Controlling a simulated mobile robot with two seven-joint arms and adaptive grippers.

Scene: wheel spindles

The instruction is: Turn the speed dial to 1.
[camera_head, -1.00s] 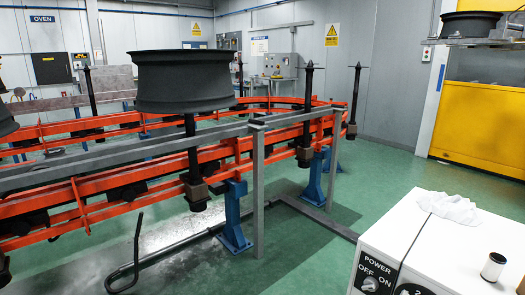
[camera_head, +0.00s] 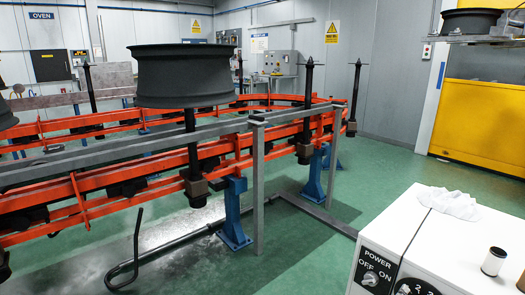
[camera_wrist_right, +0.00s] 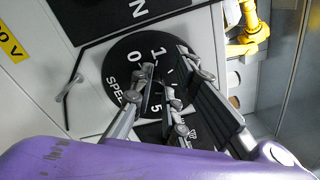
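The speed dial is a round black plate (camera_wrist_right: 115,70) with white numbers and the word SPEED, on a white panel in the right wrist view. The 0 and 1 show at its upper left and a 5 at its lower right. My right gripper (camera_wrist_right: 166,60) is over the dial, with its fingers apart on either side of the dark middle. The fingers hide most of the knob and its pointer, and I cannot tell if they touch it. In the head view a white machine (camera_head: 450,240) stands at lower right. My left gripper is in neither view.
The machine's front has a power knob (camera_head: 370,278) marked OFF and ON. An orange conveyor (camera_head: 120,190) with upright spindles and a black wheel (camera_head: 185,78) fills the left and middle.

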